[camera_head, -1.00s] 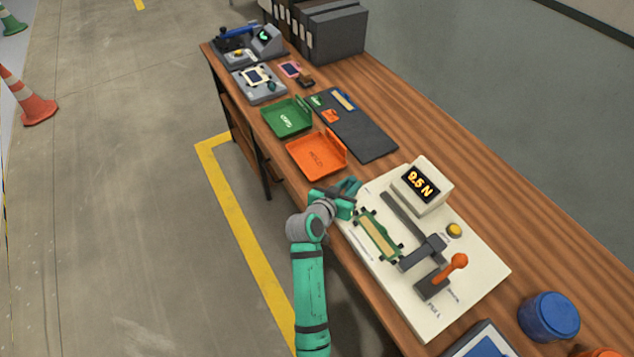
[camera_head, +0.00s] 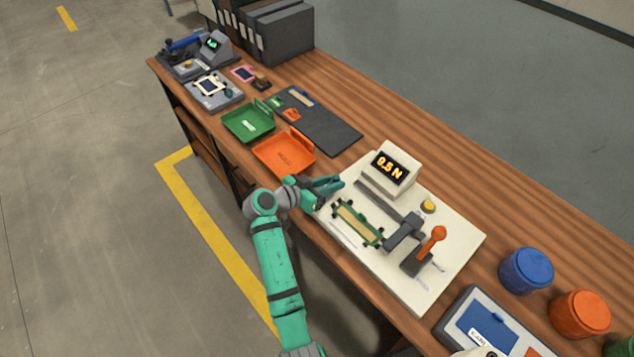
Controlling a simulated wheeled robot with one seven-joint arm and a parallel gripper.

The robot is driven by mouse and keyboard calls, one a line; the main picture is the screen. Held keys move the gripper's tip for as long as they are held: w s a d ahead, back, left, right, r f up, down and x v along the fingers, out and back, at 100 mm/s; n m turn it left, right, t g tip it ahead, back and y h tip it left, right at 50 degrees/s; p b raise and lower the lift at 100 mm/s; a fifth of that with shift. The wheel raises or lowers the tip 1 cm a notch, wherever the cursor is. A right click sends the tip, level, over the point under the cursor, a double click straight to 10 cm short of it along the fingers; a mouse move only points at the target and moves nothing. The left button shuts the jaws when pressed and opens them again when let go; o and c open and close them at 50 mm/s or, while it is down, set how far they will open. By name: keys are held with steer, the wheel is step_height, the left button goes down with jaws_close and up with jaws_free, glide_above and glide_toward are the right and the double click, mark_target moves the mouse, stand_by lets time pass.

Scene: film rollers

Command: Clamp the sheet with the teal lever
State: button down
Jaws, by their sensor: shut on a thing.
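The teal lever (camera_head: 228,92) is a small teal knob on the right side of a grey fixture (camera_head: 222,103) near the far left end of the bench. A dark sheet in a pale frame (camera_head: 210,85) lies on that fixture; whether it is clamped is too small to tell. My gripper (camera_head: 328,186) is well to the right of and nearer than the fixture, at the left corner of a cream test board (camera_head: 440,275). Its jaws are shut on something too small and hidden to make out. The gripper is apart from the teal lever.
A green tray (camera_head: 248,124) and an orange tray (camera_head: 282,155) lie between my gripper and the fixture. A dark mat (camera_head: 330,130) lies behind them. The board carries a display (camera_head: 389,168), a green-edged strip (camera_head: 355,222) and an orange-knobbed lever (camera_head: 438,234). Jars stand at right.

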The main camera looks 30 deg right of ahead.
steer(key=shift+s+d, duration=0.1)
steer(key=shift+s, duration=0.05)
stand_by(0.3)
steer(key=c, duration=1.7)
jaws_free()
steer(key=shift+o, duration=0.2)
steer(key=w+v, duration=0.1)
steer(key=v, duration=0.9)
steer(key=shift+s+a+r, duration=0.15)
steer(key=shift+s+a, duration=0.2)
steer(key=shift+a, duration=0.1)
steer(key=shift+w, duration=0.1)
